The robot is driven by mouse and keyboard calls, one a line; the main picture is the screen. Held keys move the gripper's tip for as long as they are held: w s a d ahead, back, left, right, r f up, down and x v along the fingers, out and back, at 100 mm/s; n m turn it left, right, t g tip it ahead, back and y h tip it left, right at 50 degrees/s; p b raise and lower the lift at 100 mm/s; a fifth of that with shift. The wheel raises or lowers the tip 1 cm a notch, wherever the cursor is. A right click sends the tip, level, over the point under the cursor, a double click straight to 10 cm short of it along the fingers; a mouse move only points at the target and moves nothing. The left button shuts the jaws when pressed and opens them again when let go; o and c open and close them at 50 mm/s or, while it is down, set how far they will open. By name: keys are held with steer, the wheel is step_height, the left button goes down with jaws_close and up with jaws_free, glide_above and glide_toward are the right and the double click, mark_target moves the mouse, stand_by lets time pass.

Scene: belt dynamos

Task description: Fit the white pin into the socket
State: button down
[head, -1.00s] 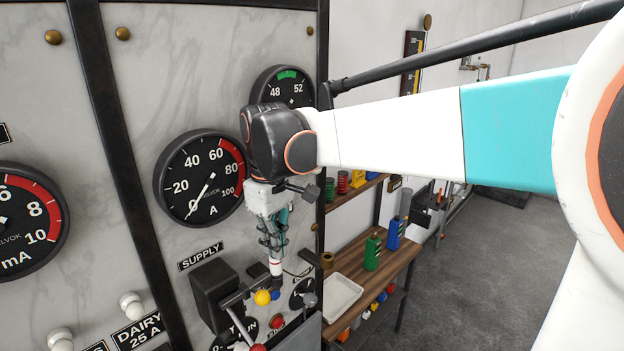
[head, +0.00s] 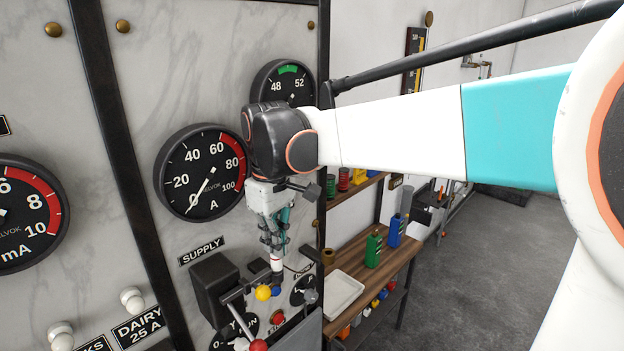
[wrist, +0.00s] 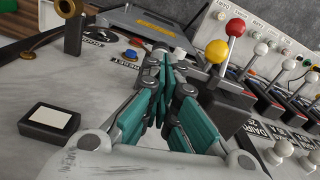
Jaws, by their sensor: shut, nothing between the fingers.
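My gripper (head: 274,250) points down along the marble panel, below the ampere gauge, with its fingers shut and empty. In the wrist view its teal fingers (wrist: 163,72) come together at the middle. A small white piece, likely the white pin (head: 276,265), shows just below the fingertips in the head view. A white end (wrist: 179,53) shows just beyond the fingers in the wrist view. I cannot tell whether the fingertips touch it. The socket cannot be made out; the fingers and nearby fittings may hide it.
A yellow-knobbed lever (head: 263,292) and a red-knobbed lever (head: 258,345) stick out close by the fingers. A black box (head: 214,288) is left of them. A blue knob (wrist: 130,55) is near the fingers. A wooden bench with a white tray (head: 343,292) stands at right.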

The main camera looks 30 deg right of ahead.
steer(key=shift+s, duration=0.1)
steer(key=shift+r+p, duration=0.95)
steer(key=shift+r, duration=0.65)
step_height(320, 180, up, 12)
steer(key=s+f+m+t, duration=0.5)
steer(key=s+f+t, duration=0.2)
steer(key=s+f, duration=0.95)
step_height(320, 180, down, 39)
steer(key=w+b, duration=0.1)
steer(key=b, duration=3.7)
steer(key=shift+w+f, duration=0.15)
steer(key=shift+w, duration=0.2)
